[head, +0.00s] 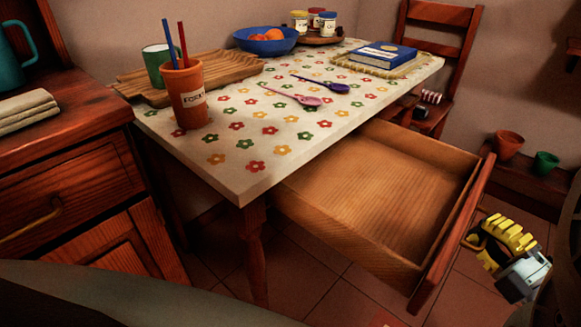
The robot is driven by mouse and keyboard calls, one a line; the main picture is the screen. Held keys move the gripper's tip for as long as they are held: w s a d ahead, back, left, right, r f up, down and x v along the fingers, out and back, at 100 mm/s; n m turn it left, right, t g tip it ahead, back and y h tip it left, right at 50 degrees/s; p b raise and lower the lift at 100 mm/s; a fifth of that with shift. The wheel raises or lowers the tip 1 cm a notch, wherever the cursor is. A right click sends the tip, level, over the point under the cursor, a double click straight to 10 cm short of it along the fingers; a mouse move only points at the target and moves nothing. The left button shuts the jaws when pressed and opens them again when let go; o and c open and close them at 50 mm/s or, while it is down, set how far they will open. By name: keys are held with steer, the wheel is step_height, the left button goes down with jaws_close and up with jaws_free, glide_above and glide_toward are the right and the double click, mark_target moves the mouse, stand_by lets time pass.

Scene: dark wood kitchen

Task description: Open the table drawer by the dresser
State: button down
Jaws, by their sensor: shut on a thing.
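The table drawer (375,190) stands pulled far out from under the table, and its empty wooden inside shows. The table (240,180) has a cloth printed with coloured flowers. The dresser (75,190) stands at the left, with a brass handle on its own shut drawer. My gripper (475,238), yellow and black, is at the lower right, against the outer side of the drawer front (455,235). It is shut on the drawer's handle, which the drawer front and the fingers hide.
An orange cup (183,92), a wooden tray (215,70), a blue fruit bowl (265,40), two spoons and a blue book (383,55) are on the table. A chair (440,60) stands behind it. Pots (508,144) stand on a low ledge at the right. Tiled floor shows below.

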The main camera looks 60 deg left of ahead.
steer(key=c, duration=1)
jaws_free()
steer(key=shift+w, duration=0.15)
steer(key=shift+c, duration=0.2)
steer(key=v, duration=0.7)
steer(key=shift+d, duration=0.3)
